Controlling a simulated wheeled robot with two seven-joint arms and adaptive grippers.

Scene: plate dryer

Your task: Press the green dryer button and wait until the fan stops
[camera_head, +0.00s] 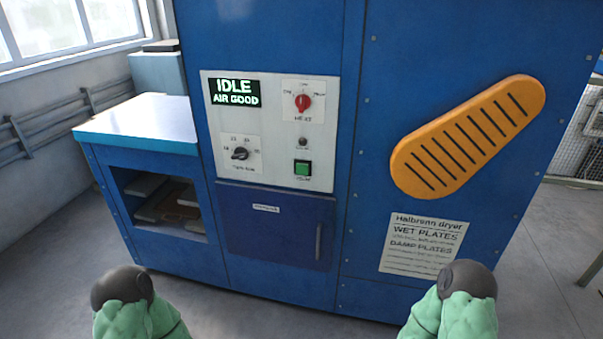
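The dryer is a tall blue cabinet with a white control panel (320,150). The green button (302,168) sits at the panel's lower right in a dark frame. The display (234,92) reads "IDLE" and "AIR GOOD" in pale green letters on black. A small dark round fitting (303,143), which looks unlit, is above the button. The fan itself is not visible. Parts of my two arms show at the bottom left and bottom right, well below the panel. I see no gripper fingers, and nothing of mine touches the button.
A red knob (304,102) and a black knob (240,153) are also on the panel. Below is a closed dark blue door (275,240) with a handle. An orange slotted cover (468,137) and a printed notice (424,243) are right. A side bench (140,120) holds plates on shelves.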

